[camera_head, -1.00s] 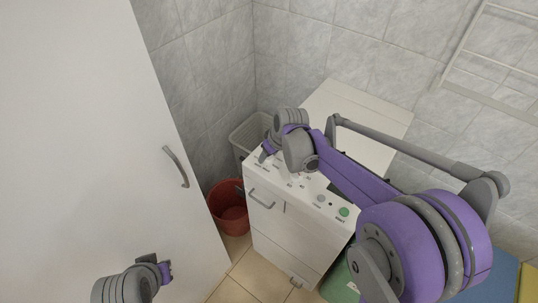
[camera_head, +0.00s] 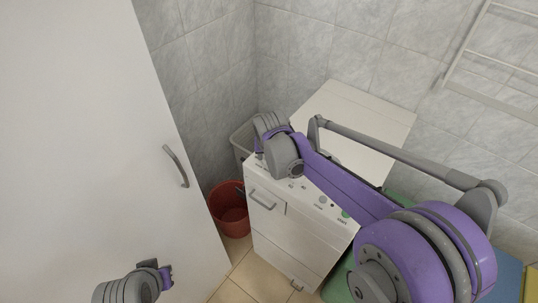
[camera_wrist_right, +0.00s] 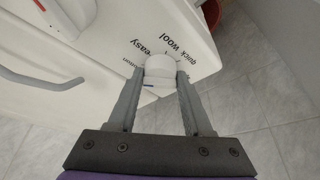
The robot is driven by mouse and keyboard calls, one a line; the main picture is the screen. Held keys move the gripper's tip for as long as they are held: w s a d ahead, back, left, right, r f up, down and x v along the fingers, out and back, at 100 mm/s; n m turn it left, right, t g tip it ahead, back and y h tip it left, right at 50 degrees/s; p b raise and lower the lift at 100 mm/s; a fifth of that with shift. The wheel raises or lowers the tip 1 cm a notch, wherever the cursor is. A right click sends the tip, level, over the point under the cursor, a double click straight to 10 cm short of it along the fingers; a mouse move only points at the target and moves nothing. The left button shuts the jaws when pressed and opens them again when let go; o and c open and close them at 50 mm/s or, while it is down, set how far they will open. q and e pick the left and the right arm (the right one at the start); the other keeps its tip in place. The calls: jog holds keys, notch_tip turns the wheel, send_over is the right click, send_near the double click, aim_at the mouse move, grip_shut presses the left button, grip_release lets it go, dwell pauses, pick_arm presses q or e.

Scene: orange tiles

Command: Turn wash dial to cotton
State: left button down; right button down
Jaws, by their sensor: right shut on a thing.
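The white washing machine (camera_head: 277,231) stands against the tiled wall in the head view, with its control panel along the top front edge. In the right wrist view, the white wash dial (camera_wrist_right: 159,68) sits between the two fingers of my right gripper (camera_wrist_right: 160,86), which is shut on it. Printed labels reading "easy" and "quick wool" show beside the dial; a label at its left is partly hidden. In the head view my right arm covers the dial. My left gripper (camera_head: 166,277) is at the lower left, away from the machine; its fingers are too small to judge.
A tall white cabinet door (camera_head: 90,150) with a grey handle fills the left. A red bucket (camera_head: 229,222) stands on the floor beside the machine, with a light basket (camera_head: 241,141) behind. A white rack (camera_head: 500,55) hangs on the right wall.

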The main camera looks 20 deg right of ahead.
dwell(0.3)
jog(key=shift+c, duration=1.6)
grip_release()
jog(key=d+v, duration=0.1)
jog(key=v, duration=0.9)
jog(key=shift+s+a+r+p, duration=0.2)
jog(key=shift+a+r+p, duration=0.1)
jog(key=shift+a+r, duration=0.15)
jog(key=shift+f, duration=0.1)
